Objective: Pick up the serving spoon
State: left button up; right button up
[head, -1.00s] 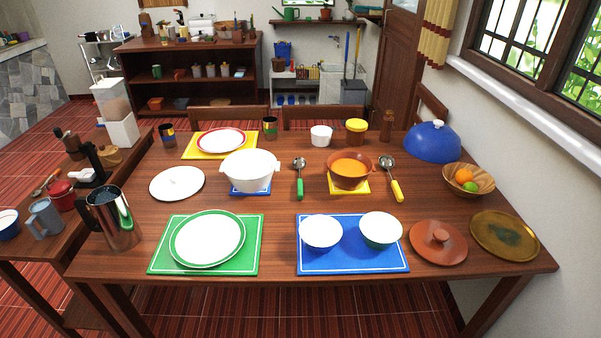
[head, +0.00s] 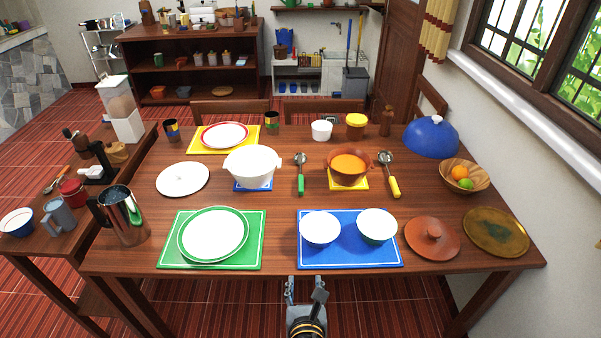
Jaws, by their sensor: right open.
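Two spoons with metal bowls lie on the wooden table in the head view; I cannot tell which one is meant by the serving spoon. One spoon with a green handle (head: 300,183) lies between the white pot and the orange soup pot. The other, with a yellow handle (head: 394,185), lies to the right of the soup pot. My right gripper (head: 305,288) is at the bottom centre, just off the table's near edge, open and empty. It is well apart from both spoons. My left gripper is not in view.
A blue placemat (head: 349,256) with two white bowls lies near the front edge. A white pot (head: 252,165) and an orange soup pot (head: 348,168) flank the green spoon. A brown lid (head: 432,245) is at front right. Bare wood lies before the spoons.

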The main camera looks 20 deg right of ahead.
aim_at(299, 159)
jog(key=i+l, duration=0.2)
jog(key=i, duration=0.25)
jog(key=i+l, duration=0.2)
jog(key=i, duration=0.3)
jog(key=i+l, duration=0.2)
jog(key=i, duration=0.25)
